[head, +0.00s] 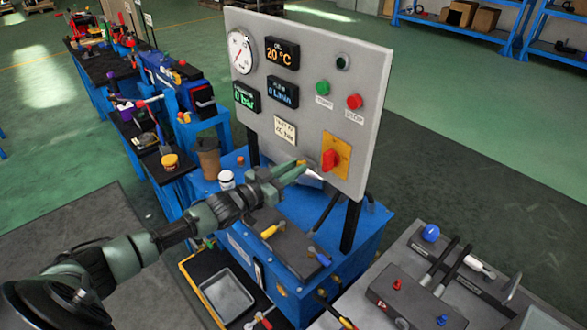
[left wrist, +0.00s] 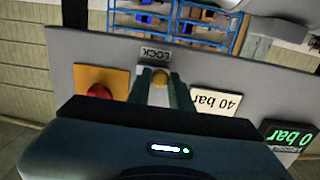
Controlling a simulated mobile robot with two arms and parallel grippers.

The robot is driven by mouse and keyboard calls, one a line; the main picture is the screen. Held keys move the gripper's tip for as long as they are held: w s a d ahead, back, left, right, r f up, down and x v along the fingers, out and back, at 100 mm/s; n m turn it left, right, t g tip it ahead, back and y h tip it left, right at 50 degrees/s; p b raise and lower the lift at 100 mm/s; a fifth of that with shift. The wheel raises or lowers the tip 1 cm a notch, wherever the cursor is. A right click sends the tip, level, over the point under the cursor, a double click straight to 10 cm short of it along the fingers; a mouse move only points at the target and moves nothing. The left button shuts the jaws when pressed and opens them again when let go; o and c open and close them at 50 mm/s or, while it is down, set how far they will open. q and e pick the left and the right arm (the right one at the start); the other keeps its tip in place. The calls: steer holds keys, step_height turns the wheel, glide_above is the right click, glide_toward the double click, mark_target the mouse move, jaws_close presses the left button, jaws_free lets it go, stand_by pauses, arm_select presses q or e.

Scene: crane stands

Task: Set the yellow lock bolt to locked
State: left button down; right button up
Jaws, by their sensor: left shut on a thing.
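The yellow lock bolt (head: 301,162) sits on the grey upright panel (head: 312,100), to the left of the red rotary switch (head: 329,159) on its yellow plate. My left gripper (head: 296,170) reaches the panel from the left and is shut on the bolt. In the left wrist view, the bolt's round yellow end (left wrist: 161,74) shows between the two fingers of the left gripper (left wrist: 158,88). A LOCK label (left wrist: 156,54), upside down in that view, lies close to the bolt. The fingers hide part of the bolt, so its exact setting is unclear. My right gripper is not in view.
The panel carries a gauge (head: 241,51), displays and green (head: 322,88) and red (head: 354,101) buttons. It stands on a blue bench (head: 345,250). A grey box with buttons (head: 410,300) lies at lower right.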

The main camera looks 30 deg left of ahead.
arm_select(q)
steer(key=shift+d, duration=0.1)
stand_by(0.7)
steer(key=d+p, duration=0.1)
steer(key=s+d, duration=0.1)
steer(key=d, duration=0.1)
steer(key=d+p, duration=0.1)
steer(key=shift+s+d+f+p, duration=0.1)
steer(key=shift+s+d+p, duration=0.1)
steer(key=shift+s+p, duration=0.1)
steer(key=c, duration=1.3)
jaws_free()
steer(key=shift+d, duration=0.1)
steer(key=shift+o, duration=0.2)
